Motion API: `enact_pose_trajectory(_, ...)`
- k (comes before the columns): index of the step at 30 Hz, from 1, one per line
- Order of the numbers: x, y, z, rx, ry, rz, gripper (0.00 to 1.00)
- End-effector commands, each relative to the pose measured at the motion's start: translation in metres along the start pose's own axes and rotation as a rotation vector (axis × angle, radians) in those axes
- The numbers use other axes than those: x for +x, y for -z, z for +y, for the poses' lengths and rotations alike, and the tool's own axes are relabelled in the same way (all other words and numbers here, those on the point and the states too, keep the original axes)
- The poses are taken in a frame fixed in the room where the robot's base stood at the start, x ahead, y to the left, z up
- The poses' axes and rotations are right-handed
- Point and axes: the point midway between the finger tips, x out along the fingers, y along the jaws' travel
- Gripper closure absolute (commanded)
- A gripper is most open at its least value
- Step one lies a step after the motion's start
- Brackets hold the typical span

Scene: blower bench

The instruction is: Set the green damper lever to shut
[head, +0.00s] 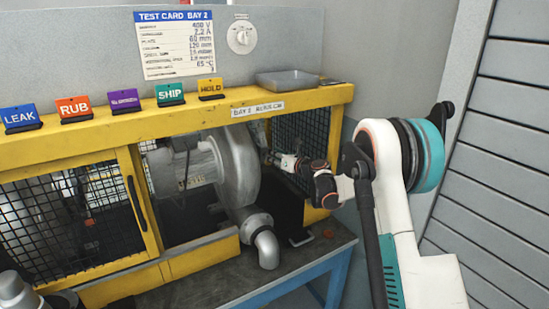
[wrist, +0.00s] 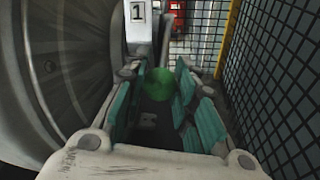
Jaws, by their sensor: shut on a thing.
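The green damper lever (wrist: 160,82) shows in the wrist view as a bright green rounded piece between the teal pads of my gripper. My gripper (head: 276,158) reaches into the yellow guard from the right in the head view, beside the grey blower housing (head: 236,165). Its jaws are shut on the lever. The lever cannot be made out in the head view, and its base and its shut mark cannot be read in either view. A white plate marked 1 (wrist: 138,12) stands beyond the fingertips.
The blower housing curves close along the left of my gripper, and black mesh (wrist: 275,70) stands close on its right. The yellow guard frame (head: 290,97) runs above. Coloured cards, including a green SHIP card (head: 170,92), and a grey tray (head: 287,80) stand on top.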

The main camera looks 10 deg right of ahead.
Motion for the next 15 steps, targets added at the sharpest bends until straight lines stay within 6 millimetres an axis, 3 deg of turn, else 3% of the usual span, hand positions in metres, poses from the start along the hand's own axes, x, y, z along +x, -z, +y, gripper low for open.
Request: enact_pose_trajectory(15,-0.002,-0.065,0.015,0.002,0.002,-0.005,1.00)
